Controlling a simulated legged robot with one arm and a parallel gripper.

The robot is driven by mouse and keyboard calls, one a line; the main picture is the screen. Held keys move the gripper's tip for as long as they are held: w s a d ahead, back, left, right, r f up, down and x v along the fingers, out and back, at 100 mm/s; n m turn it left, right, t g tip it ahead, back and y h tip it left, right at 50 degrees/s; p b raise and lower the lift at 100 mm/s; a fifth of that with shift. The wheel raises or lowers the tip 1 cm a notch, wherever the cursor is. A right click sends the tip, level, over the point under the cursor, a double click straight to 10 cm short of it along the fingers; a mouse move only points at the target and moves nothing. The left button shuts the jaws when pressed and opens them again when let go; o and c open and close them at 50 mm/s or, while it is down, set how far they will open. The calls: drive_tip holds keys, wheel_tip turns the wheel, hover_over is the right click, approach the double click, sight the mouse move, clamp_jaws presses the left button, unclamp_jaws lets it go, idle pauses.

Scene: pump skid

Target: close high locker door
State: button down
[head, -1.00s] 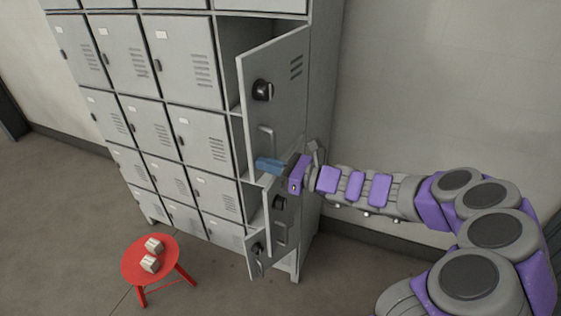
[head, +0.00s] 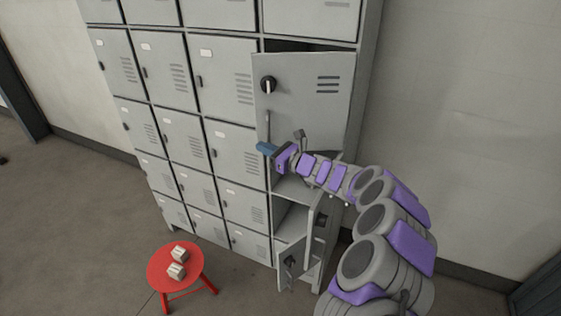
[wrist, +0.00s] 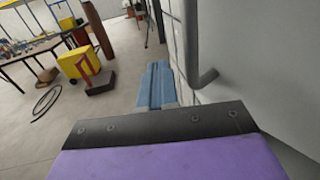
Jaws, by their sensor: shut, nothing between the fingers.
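The high locker door (head: 308,98) is the upper open door in the right column of the grey locker bank. It stands slightly ajar, with a dark gap along its top edge. It has a black knob (head: 268,85), vent slots and a vertical bar handle (head: 267,127). My gripper (head: 266,148) has blue fingers, shut and empty, at the door's lower left edge near the handle's lower end. I cannot tell whether it touches the door. In the wrist view the shut blue fingers (wrist: 157,85) point away, with the bent handle (wrist: 203,78) to their right.
Below, a middle door (head: 322,232) and a low door (head: 291,262) stand open in the same column, near my arm. A red stool (head: 160,272) with two small boxes (head: 178,262) stands front left. The wrist view shows a yellow case (wrist: 80,65) and a workbench (wrist: 30,55) far off.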

sight(262, 137)
drive_tip(key=w+a+m+t+h+b, duration=0.1)
drive_tip(key=w+b, duration=0.1)
drive_tip(key=w+m+t+h+b, duration=0.1)
drive_tip(key=w+t+h+b, duration=0.1)
drive_tip(key=w, duration=0.1)
drive_tip(key=w+a+m+t+h+b, duration=0.1)
drive_tip(key=w+m+b, duration=0.1)
drive_tip(key=w+b, duration=0.1)
drive_tip(key=shift+w+a+f+t, duration=0.1)
drive_tip(key=shift+a+f+t, duration=0.2)
drive_tip(key=shift+t, duration=0.1)
drive_tip(key=w+m+t+h+b, duration=0.3)
drive_tip(key=w+m+h+b, duration=0.1)
drive_tip(key=w+h+b, duration=0.2)
drive_tip(key=shift+a+r+m+h, duration=0.2)
drive_tip(key=shift+m+h, duration=0.1)
drive_tip(key=shift+m, duration=0.1)
